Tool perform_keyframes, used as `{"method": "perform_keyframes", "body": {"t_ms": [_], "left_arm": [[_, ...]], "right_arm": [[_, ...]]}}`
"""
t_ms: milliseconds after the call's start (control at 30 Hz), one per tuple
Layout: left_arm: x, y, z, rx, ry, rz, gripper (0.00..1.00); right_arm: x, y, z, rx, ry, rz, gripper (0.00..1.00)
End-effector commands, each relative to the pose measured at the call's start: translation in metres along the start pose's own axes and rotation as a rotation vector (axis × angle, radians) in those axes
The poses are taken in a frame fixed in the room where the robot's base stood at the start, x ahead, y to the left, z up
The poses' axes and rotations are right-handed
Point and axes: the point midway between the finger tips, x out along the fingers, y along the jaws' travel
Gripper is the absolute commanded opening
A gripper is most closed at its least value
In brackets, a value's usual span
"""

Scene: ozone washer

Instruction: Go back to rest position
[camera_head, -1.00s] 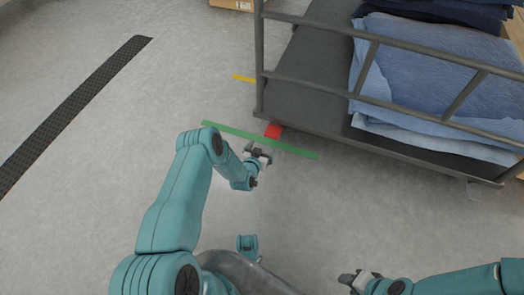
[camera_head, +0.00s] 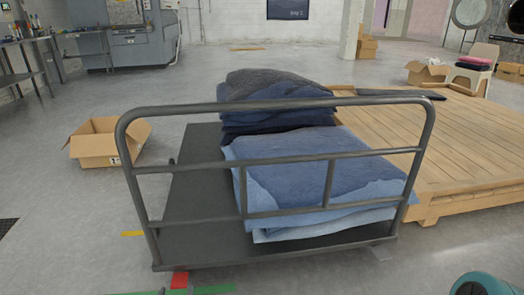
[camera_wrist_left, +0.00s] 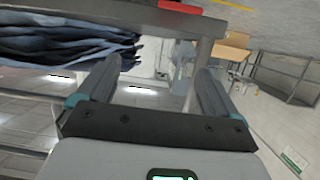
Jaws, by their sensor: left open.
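My left gripper (camera_wrist_left: 158,78) shows in the left wrist view with its two dark fingers spread apart and nothing between them. In the head view only a small bit at the bottom edge, near the green floor line, may belong to it. A teal part of my right arm (camera_head: 482,286) shows at the bottom right corner. My right gripper is out of view. The grey cart (camera_head: 190,185) stands in front of me with folded blue jeans (camera_head: 315,165) on its deck. In the left wrist view a cart bar and the jeans lie beyond the fingers.
A wooden platform (camera_head: 470,150) stands right of the cart. An open cardboard box (camera_head: 92,150) sits left of it.

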Motion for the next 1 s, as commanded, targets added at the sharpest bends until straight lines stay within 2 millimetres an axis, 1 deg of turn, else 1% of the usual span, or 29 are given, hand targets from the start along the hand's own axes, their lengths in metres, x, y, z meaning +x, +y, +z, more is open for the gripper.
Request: {"method": "perform_keyframes", "body": {"t_ms": [33, 67, 100, 167, 200, 267, 300, 367, 400, 433, 467, 500, 567, 600, 667, 700, 767, 800, 833, 867, 900, 1000], "left_arm": [[0.001, 0.012, -0.025, 0.01, 0.022, 0.025, 0.94], [-0.002, 0.021, -0.038, 0.012, 0.024, 0.044, 0.94], [-0.009, 0.037, -0.051, 0.012, 0.007, 0.074, 0.94], [-0.025, 0.057, -0.057, 0.003, -0.051, 0.117, 0.94], [-0.037, 0.07, -0.058, -0.008, -0.101, 0.145, 0.94], [-0.061, 0.089, -0.055, -0.027, -0.19, 0.189, 0.94], [-0.082, 0.102, -0.05, -0.042, -0.264, 0.217, 0.94], [-0.119, 0.118, -0.038, -0.067, -0.391, 0.258, 0.94], [-0.146, 0.127, -0.028, -0.085, -0.481, 0.279, 0.94], [-0.166, 0.132, -0.021, -0.097, -0.546, 0.292, 0.94], [-0.185, 0.135, -0.013, -0.11, -0.608, 0.301, 0.94], [-0.208, 0.139, -0.004, -0.124, -0.686, 0.31, 0.94], [-0.242, 0.142, 0.009, -0.145, -0.793, 0.317, 0.94], [-0.262, 0.142, 0.017, -0.16, -0.858, 0.317, 0.94], [-0.291, 0.142, 0.028, -0.18, -0.954, 0.314, 0.94], [-0.31, 0.142, 0.036, -0.194, -1.015, 0.31, 0.94], [-0.337, 0.142, 0.046, -0.214, -1.107, 0.303, 0.94], [-0.354, 0.142, 0.052, -0.23, -1.17, 0.295, 0.94], [-0.365, 0.142, 0.056, -0.252, -1.226, 0.281, 0.94], [-0.37, 0.142, 0.046, -0.273, -1.243, 0.268, 0.94], [-0.374, 0.142, 0.028, -0.268, -1.235, 0.272, 0.94], [-0.383, 0.143, 0.003, -0.263, -1.235, 0.275, 0.94]], "right_arm": [[0.0, 0.0, 0.0, 0.0, 0.0, 0.0, 0.43], [0.0, 0.0, 0.0, 0.0, 0.0, 0.0, 0.43], [0.0, 0.0, 0.0, 0.0, 0.0, 0.0, 0.43], [0.0, 0.0, 0.0, 0.0, 0.0, 0.0, 0.43], [0.0, 0.0, 0.0, 0.0, 0.0, 0.0, 0.43], [0.0, 0.0, 0.0, 0.0, 0.0, 0.0, 0.43], [0.0, 0.0, 0.0, 0.0, 0.0, 0.0, 0.43], [0.0, 0.0, 0.0, 0.0, 0.0, 0.0, 0.43], [0.0, 0.0, 0.0, 0.0, 0.0, 0.0, 0.43], [0.0, 0.0, 0.0, 0.0, 0.0, 0.0, 0.43], [0.0, 0.0, 0.0, 0.0, 0.0, 0.0, 0.43], [0.0, 0.0, 0.0, 0.0, 0.0, 0.0, 0.43], [0.0, 0.0, 0.0, 0.0, 0.0, 0.0, 0.43], [0.0, 0.0, 0.0, 0.0, 0.0, 0.0, 0.43], [0.0, 0.0, 0.0, 0.0, 0.0, 0.0, 0.43], [0.0, 0.0, 0.0, 0.0, 0.0, 0.0, 0.43], [0.0, 0.0, 0.0, 0.0, 0.0, 0.0, 0.43], [0.0, 0.0, 0.0, 0.0, 0.0, 0.0, 0.43], [0.0, 0.0, 0.0, 0.0, 0.0, 0.0, 0.43], [-0.011, -0.004, 0.0, 0.0, -0.001, 0.0, 0.43], [-0.028, -0.01, 0.001, -0.001, -0.003, 0.0, 0.43], [-0.052, -0.02, 0.001, -0.005, -0.004, -0.001, 0.43]]}}
